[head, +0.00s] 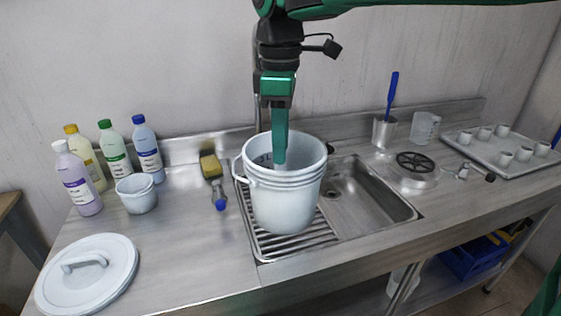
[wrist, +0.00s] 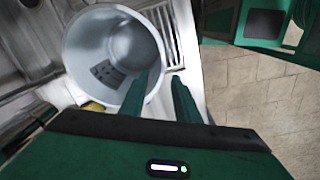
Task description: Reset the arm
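My gripper (head: 279,160) points down at the white bucket (head: 290,205) in the head view, its fingertips overlapping the bucket's mouth. The bucket appears upright on the ribbed draining area (head: 262,238) left of the sink basin. In the wrist view the two green fingers (wrist: 160,76) are apart, with a clear gap between them. The left finger overlaps the bucket (wrist: 85,45) and its rim, while the right finger lies just outside the rim. I cannot tell whether either finger touches the bucket.
A white lid (head: 110,275) lies at the front left. Several bottles (head: 78,185) and a small white tub (head: 137,199) stand behind it. A brush (head: 213,175) lies nearer the bucket. The sink basin (head: 375,205) is empty. A tray (head: 500,160) of cups stands far right.

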